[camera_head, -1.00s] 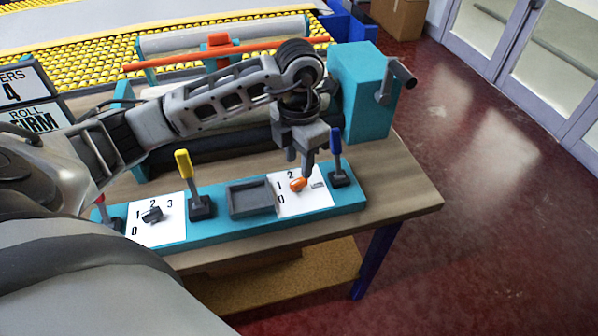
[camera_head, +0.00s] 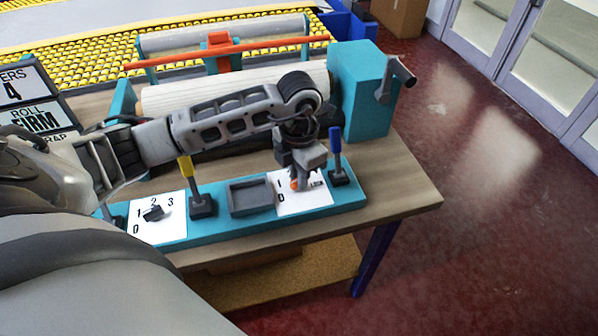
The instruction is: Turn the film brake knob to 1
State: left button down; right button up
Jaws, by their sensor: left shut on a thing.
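An orange knob (camera_head: 294,185) sits on a white dial plate (camera_head: 305,203) at the right part of the teal control panel. My left gripper (camera_head: 303,184) is down over this knob, shut on it, and hides most of it and some of the dial's numbers. A second white plate at the left, marked 0 to 3, carries a dark knob (camera_head: 153,213). No label in view tells which knob is the film brake. My right gripper is not in view.
A blue-handled lever (camera_head: 336,160) stands close right of my left gripper. A yellow-handled lever (camera_head: 187,172) and a shallow grey tray (camera_head: 232,200) lie to its left. A teal block with a crank (camera_head: 362,95) stands behind. Signs are at far left.

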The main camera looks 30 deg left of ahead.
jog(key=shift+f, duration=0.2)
pick_arm(q)
jog(key=shift+b, duration=0.35)
jog(key=shift+f+m+b, duration=0.15)
jog(key=shift+m+b, duration=0.8)
jog(key=shift+m, duration=0.25)
jog(key=shift+m+b, duration=0.75)
jog(key=shift+m, duration=0.05)
jog(key=shift+m+b, duration=1.15)
jog(key=shift+m, duration=0.05)
jog(key=m+b, duration=0.2)
jog(key=shift+m, duration=0.3)
jog(key=shift+r+m, duration=0.2)
jog(key=shift+m, duration=0.2)
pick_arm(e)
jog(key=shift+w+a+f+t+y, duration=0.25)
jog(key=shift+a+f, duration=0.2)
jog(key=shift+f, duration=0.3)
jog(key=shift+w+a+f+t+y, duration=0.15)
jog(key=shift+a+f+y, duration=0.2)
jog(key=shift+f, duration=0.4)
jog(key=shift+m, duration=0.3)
